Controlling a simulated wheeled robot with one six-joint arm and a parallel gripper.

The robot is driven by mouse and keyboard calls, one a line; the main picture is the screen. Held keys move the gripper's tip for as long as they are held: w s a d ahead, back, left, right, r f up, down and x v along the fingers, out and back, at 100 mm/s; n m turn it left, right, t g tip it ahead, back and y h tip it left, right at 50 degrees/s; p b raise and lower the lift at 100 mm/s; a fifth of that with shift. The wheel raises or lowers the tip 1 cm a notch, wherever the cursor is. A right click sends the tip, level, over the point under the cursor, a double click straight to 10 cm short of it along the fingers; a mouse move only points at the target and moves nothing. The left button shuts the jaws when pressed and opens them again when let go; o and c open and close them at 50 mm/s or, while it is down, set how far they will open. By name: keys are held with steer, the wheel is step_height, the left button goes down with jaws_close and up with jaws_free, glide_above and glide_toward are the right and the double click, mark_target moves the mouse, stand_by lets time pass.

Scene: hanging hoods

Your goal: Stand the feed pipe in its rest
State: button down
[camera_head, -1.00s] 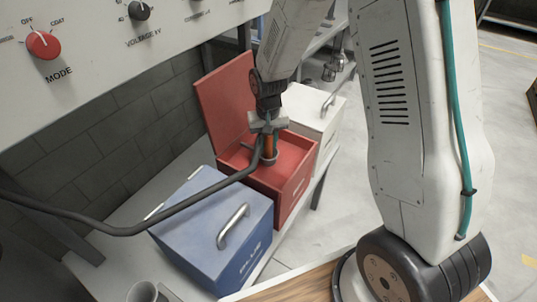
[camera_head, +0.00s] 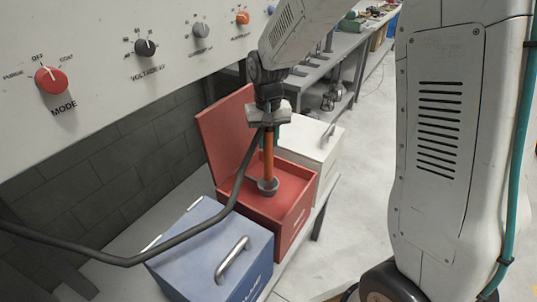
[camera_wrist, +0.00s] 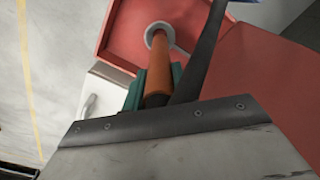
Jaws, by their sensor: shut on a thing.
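My gripper (camera_head: 268,118) is shut on the feed pipe, an orange tube (camera_head: 268,152) with a grey round foot. The pipe hangs nearly upright below the jaws, its foot over the open red box. A dark hose runs from its top down to the left. In the wrist view, the pipe (camera_wrist: 160,72) points away from the jaws toward the red box's interior, with the hose beside it. I cannot tell whether the foot touches the box floor. I cannot make out the pipe's rest in these views.
The open red box (camera_head: 294,222) stands on a bench between a closed blue box (camera_head: 212,250) and a white box (camera_head: 318,152). The control panel (camera_head: 95,40) with knobs overhangs at upper left. The hose (camera_head: 125,260) crosses by the blue box.

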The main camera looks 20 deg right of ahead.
steer(key=shift+r, duration=3.8)
